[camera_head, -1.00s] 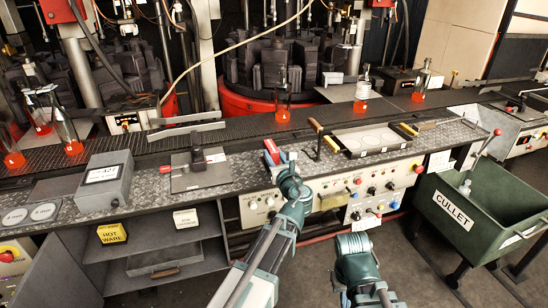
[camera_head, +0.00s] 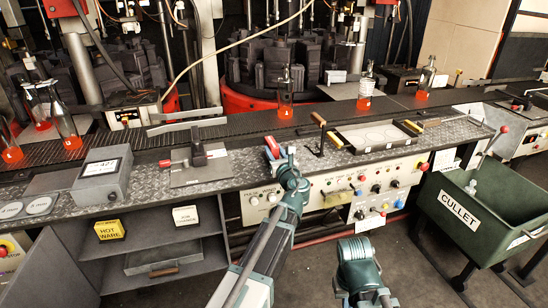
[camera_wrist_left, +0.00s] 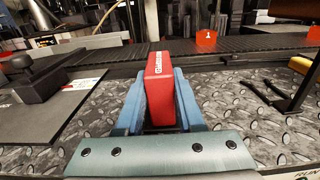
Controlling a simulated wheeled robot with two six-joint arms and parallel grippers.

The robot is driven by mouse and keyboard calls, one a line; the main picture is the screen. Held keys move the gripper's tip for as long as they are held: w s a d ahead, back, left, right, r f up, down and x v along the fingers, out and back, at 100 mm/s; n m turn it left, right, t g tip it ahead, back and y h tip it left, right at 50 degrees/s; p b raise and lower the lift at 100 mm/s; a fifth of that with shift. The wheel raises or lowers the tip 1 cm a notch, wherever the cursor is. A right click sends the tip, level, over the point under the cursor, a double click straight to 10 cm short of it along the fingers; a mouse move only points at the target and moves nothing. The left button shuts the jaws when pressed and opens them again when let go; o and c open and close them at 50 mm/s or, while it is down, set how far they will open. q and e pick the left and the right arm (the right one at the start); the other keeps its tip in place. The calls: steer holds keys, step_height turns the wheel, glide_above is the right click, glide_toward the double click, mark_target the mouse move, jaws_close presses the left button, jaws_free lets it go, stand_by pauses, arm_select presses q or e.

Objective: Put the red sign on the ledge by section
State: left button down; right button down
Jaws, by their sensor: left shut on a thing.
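The red sign (camera_wrist_left: 161,92), a small upright block with white lettering, is between the blue fingers of my left gripper (camera_wrist_left: 160,105). In the head view the red sign (camera_head: 272,145) and my left gripper (camera_head: 276,153) are at the front of the machine, over the diamond-plate ledge (camera_head: 240,167). The gripper is shut on the sign. I cannot tell whether the sign's base touches the ledge; the fingers and wrist plate hide it. My right arm shows at the bottom, but its gripper is out of view.
A flat plate with a black clamp (camera_head: 200,165) lies left of the sign. A black bracket with a wooden handle (camera_head: 319,121) stands to the right, beside a tray (camera_head: 372,148). Bottles (camera_head: 285,90) with orange tags stand behind. A green cullet bin (camera_head: 470,215) is at right.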

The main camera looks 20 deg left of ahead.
arm_select(q)
steer(key=shift+r, duration=0.1)
steer(key=shift+f, duration=0.25)
steer(key=c, duration=0.5)
jaws_free()
steer(key=shift+r, duration=0.1)
steer(key=shift+s+d+r, duration=0.1)
steer(key=shift+s+r, duration=0.05)
steer(key=shift+r, duration=0.05)
steer(key=v, duration=1.1)
steer(key=shift+s+d, duration=0.25)
steer(key=shift+s, duration=0.05)
steer(key=shift+f, duration=0.1)
